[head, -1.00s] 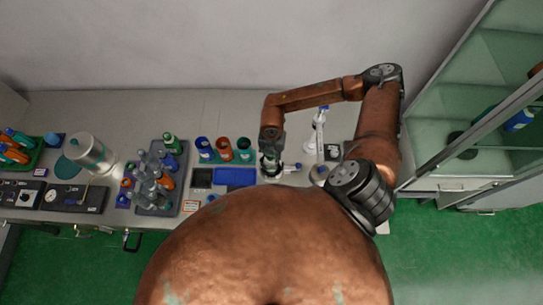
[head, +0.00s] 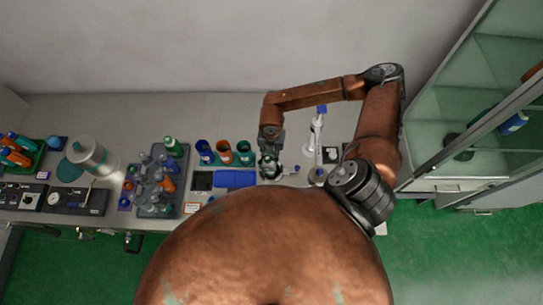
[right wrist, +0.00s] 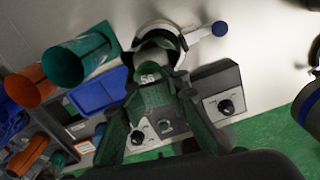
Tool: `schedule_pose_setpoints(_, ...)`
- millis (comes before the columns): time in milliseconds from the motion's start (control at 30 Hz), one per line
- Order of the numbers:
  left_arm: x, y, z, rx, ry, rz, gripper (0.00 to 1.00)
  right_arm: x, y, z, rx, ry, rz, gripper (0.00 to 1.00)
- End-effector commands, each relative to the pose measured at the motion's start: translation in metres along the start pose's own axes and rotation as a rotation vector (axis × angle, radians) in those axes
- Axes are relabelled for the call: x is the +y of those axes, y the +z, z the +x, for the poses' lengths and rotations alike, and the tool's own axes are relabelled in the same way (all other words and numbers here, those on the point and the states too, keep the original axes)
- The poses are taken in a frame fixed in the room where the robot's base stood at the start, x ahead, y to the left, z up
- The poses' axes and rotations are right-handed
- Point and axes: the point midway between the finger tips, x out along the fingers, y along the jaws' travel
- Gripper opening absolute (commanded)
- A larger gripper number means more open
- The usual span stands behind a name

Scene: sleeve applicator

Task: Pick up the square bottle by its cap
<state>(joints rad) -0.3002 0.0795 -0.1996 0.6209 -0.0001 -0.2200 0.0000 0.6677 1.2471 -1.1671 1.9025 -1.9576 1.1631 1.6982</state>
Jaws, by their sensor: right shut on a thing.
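My right gripper (head: 270,165) points down at the bench in the head view. In the right wrist view, my right gripper (right wrist: 158,105) is shut on a green cap (right wrist: 148,76) with pale marks on top. I take this to be the square bottle's cap. The bottle's body is mostly hidden by the fingers and cap, so I cannot tell its shape or whether it touches the surface below. My left gripper is not in view.
A round metal part with a blue-knobbed handle (right wrist: 220,28) lies close beside the gripper. Dial panels (right wrist: 224,105) are just below. Blue, orange and green cups (head: 224,152) and a blue tray (head: 235,178) stand to the left. A bottle rack (head: 160,190) is farther left.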

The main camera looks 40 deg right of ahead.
Motion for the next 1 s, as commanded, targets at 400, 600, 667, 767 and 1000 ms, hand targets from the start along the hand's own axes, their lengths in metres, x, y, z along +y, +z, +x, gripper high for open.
schedule_pose_setpoints(400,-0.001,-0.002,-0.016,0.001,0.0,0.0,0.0,0.0,0.001,-0.026,-0.001,0.001,0.001,0.0)
schedule_pose_setpoints(600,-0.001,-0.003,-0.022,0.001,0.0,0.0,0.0,0.0,0.0,-0.037,-0.001,0.0,0.0,0.0)
schedule_pose_setpoints(667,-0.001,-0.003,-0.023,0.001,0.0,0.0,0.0,0.0,0.0,-0.039,0.0,0.0,0.0,0.0)
schedule_pose_setpoints(767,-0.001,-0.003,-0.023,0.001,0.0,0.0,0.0,0.0,0.0,-0.039,0.0,-0.001,0.0,0.0)
schedule_pose_setpoints(1000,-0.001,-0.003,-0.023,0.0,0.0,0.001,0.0,-0.001,0.0,-0.038,0.0,-0.001,0.0,0.0)
